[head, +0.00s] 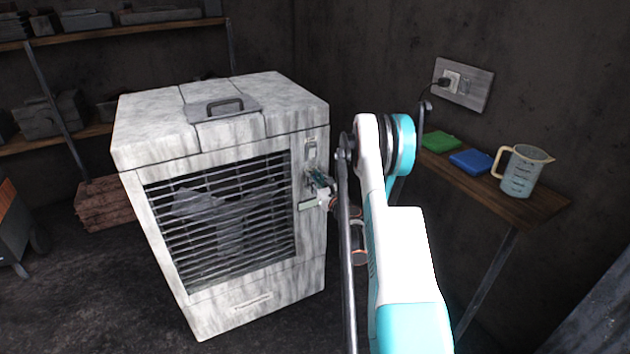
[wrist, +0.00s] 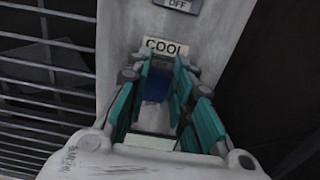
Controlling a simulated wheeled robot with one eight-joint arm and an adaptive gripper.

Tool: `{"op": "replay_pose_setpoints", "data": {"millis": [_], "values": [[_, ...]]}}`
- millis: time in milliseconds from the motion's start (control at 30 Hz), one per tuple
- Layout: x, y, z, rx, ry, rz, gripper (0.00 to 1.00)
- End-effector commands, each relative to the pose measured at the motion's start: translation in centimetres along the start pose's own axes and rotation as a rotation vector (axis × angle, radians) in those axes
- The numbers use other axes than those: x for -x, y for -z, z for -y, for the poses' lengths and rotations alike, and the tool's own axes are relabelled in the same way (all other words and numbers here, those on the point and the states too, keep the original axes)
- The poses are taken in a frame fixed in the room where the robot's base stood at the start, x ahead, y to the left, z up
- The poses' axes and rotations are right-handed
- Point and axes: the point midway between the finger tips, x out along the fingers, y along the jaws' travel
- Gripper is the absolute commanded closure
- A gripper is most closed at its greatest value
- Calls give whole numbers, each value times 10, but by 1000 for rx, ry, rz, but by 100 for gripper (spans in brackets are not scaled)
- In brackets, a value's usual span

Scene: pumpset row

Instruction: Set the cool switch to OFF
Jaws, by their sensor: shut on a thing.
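The white, weathered air cooler (head: 160,145) stands upright on the floor with a slatted front grille. In the wrist view a COOL label (wrist: 166,47) sits on its right front panel. Just below it, between the teal fingers of my gripper (wrist: 165,82), shows a blue part of the cool switch (wrist: 156,88). My gripper is shut on this switch, and the fingers hide most of it. Its setting cannot be read. In the head view my gripper (head: 320,183) is at the cooler's right front panel, and the switch is hidden there.
Another control with an OFF label (wrist: 178,5) is above the COOL label. At right a wooden shelf (head: 545,205) holds a measuring jug (head: 521,172), a green box (head: 441,142) and a blue box (head: 470,160). A wall socket (head: 475,84) is above.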

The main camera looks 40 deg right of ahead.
Motion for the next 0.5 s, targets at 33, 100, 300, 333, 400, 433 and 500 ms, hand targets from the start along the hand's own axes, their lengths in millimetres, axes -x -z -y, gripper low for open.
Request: {"op": "replay_pose_setpoints", "data": {"millis": [33,100,300,333,400,433,500], "values": [[0,0,0,0,0,0,100],[0,0,0,0,0,2,100],[0,3,-1,-3,-5,57,100],[0,3,-1,-3,-6,69,100],[1,4,-1,-1,-5,94,100],[1,4,-1,-2,-5,104,100],[2,4,-1,-1,-3,122,100]]}}
